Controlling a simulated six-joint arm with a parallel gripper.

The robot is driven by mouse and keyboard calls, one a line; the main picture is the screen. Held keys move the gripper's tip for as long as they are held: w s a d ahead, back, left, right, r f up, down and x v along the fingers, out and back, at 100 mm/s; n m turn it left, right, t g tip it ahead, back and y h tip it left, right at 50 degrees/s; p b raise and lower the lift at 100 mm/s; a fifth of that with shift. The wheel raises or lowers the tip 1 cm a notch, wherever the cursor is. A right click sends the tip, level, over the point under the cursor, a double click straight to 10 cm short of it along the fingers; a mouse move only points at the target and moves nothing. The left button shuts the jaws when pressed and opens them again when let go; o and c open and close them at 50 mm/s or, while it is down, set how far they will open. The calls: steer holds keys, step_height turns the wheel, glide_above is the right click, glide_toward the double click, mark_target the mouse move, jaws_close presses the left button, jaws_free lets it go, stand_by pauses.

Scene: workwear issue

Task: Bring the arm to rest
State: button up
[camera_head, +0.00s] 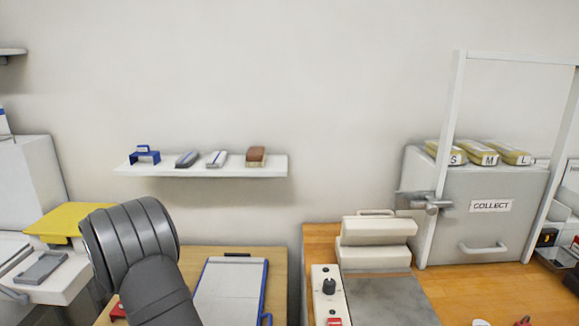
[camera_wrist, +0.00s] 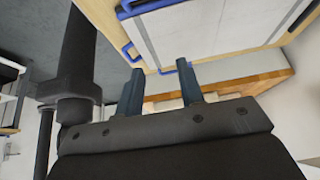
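My gripper (camera_wrist: 160,68) shows in the wrist view with its two dark fingers apart and nothing between them. Beyond the fingertips lie the wooden table edge and part of a white board with blue trim (camera_wrist: 200,25); the fingers look clear of both. In the head view my dark arm rises at the lower left, in front of the wooden table (camera_head: 190,262); the gripper itself does not show there. The white board with blue edges (camera_head: 232,290) lies on that table, to the right of my arm.
A wall shelf (camera_head: 215,171) holds several small items, including a brown brush (camera_head: 256,157). A yellow panel (camera_head: 66,222) is close to my arm's left. At right stand a grey COLLECT box (camera_head: 475,225), a white frame (camera_head: 452,130) and a button box (camera_head: 329,296). The wall above is clear.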

steer(key=w+d+r+n, duration=0.1)
steer(key=w+d+r, duration=0.4)
steer(key=w+d, duration=0.4)
steer(key=w+d+r+n, duration=0.1)
steer(key=w+d+r, duration=0.4)
steer(key=w+d, duration=0.5)
steer(key=d+r, duration=0.4)
steer(key=d, duration=0.5)
steer(key=w+d+r+n+t, duration=0.1)
steer(key=d+r, duration=0.3)
steer(key=d, duration=0.6)
steer(key=d+r, duration=0.4)
steer(key=d, duration=0.5)
steer(key=shift+w+d+n+t, duration=0.35)
steer(key=shift+d+n+t, duration=0.05)
